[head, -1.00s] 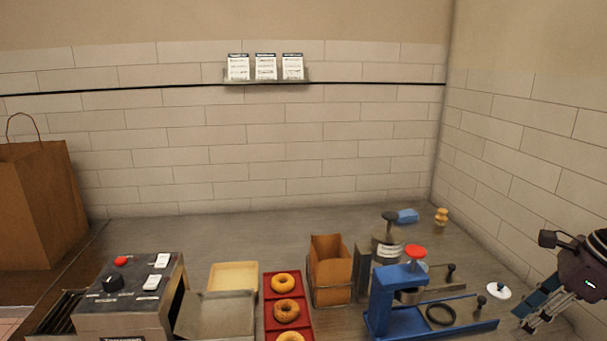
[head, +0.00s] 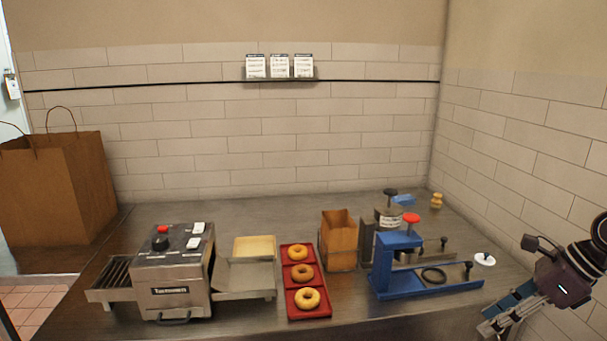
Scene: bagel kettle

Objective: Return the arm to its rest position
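My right gripper (head: 503,318) is at the lower right of the head view, beyond the right front part of the steel counter (head: 350,325). Its fingers point down and to the left. It is apart from everything on the counter, and I see nothing held in it. The fingers are small and seen at an angle, so I cannot tell how far apart they are. My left gripper and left arm are not in view.
A blue press (head: 400,275) and a white-based knob (head: 485,259) stand nearest the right arm. Left of them are a small paper bag (head: 340,240), a red tray (head: 308,316) with three bagels, and a toaster (head: 172,275). A large paper bag (head: 60,190) stands far left.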

